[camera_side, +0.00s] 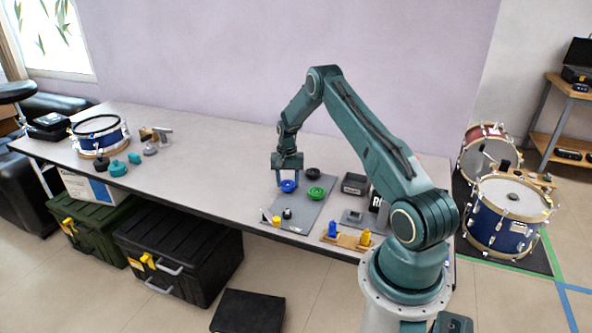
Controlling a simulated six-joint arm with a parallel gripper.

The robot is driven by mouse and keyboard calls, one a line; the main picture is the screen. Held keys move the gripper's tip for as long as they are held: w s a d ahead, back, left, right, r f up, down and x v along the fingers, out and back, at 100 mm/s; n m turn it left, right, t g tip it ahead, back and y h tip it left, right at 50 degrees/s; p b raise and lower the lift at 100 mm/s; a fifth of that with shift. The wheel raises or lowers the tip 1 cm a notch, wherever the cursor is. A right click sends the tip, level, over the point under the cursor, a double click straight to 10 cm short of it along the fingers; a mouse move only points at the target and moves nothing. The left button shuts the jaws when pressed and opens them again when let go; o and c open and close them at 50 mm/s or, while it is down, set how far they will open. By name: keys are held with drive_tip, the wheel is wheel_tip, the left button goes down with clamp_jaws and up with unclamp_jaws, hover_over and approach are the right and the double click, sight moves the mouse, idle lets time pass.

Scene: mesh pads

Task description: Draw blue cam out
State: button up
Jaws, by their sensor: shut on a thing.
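The blue cam (288,186) is a small round blue piece at the left side of the grey pad (303,211) on the table. My gripper (288,180) points straight down over it, with one finger on each side, and is shut on it. From this side view I cannot tell whether the cam touches the pad or is lifted. What lies under the cam is hidden.
A green round piece (316,193) lies close to the right of the blue cam, with a black one (313,174) behind it. A dark open box (355,184) stands to the right. A wooden holder (346,241) with blue and yellow pieces is at the table's front.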

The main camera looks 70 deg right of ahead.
drive_tip(key=shift+r, duration=0.2)
drive_tip(key=shift+r, duration=1.4)
drive_tip(key=shift+r, duration=0.15)
drive_tip(key=shift+r, duration=1.4)
